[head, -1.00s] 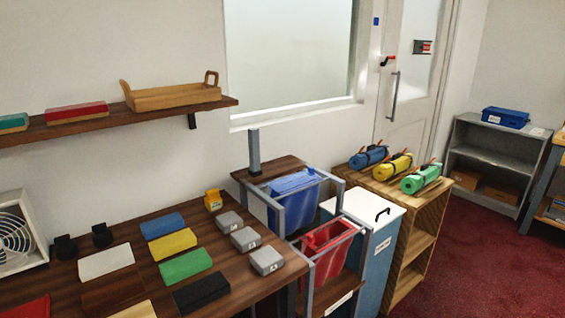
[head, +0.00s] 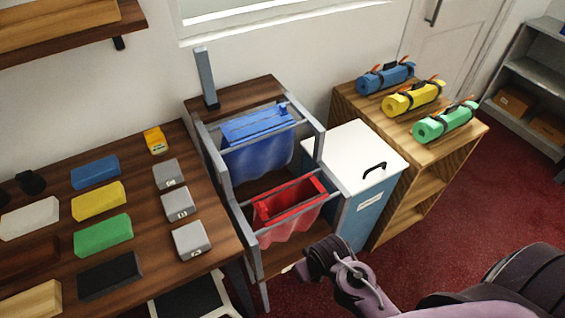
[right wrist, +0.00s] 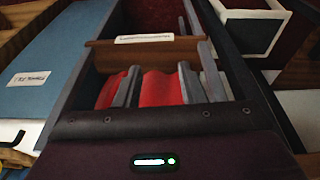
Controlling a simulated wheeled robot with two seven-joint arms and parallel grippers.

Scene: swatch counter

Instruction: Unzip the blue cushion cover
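The blue cushion cover (head: 258,142) hangs from the rear part of a grey-framed rack in the head view. A small blue tab stands at its top right end, and its top edge looks closed, though the zip is too small to judge. My right gripper (head: 312,264) is in front of the rack, low and apart from the blue cover; its fingertips are hard to make out there. In the right wrist view my right gripper (right wrist: 158,78) shows two grey fingers spread apart, with red cloth beyond them. The blue cover does not show there. My left gripper is out of view.
A red cover (head: 290,208) hangs in the rack's front part, nearer my right gripper. Grey rack bars (head: 215,165) surround both covers. A white-topped bin (head: 350,150) stands right of the rack. The table at left holds coloured blocks and grey boxes (head: 178,203).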

